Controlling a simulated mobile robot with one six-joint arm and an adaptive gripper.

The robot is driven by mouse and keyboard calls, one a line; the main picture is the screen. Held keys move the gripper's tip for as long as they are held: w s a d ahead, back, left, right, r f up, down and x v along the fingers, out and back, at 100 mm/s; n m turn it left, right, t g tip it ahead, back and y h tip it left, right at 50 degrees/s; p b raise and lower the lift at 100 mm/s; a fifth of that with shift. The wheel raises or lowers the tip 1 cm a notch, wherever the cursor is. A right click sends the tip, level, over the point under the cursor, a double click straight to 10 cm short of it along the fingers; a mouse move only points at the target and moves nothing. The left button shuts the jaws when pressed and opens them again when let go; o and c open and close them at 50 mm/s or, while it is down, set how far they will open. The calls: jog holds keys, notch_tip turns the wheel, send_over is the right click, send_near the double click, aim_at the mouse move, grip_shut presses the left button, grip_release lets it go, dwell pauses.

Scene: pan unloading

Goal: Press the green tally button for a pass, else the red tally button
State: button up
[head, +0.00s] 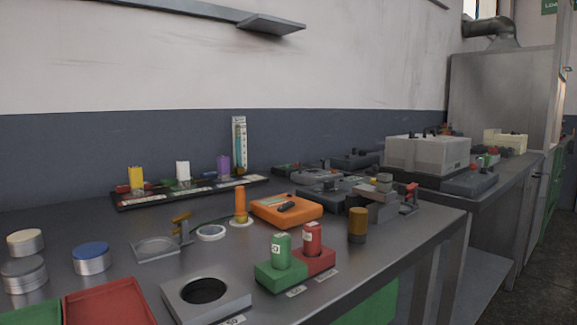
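A green block (283,275) stands near the front edge of the steel table, with an upright green cylinder (281,250) on it bearing a pale label. A red block (317,262) adjoins it on the right, with an upright red cylinder (312,238) that also bears a pale label. Small white labels lie on the table in front of both blocks. I cannot tell which parts of them are the tally buttons. My gripper is not in view. No pass or fail reading is legible.
A grey block with a round hole (205,299) is to the left, beside a red tray (108,302). A rack (192,191) with yellow, white and purple items stands by the wall.

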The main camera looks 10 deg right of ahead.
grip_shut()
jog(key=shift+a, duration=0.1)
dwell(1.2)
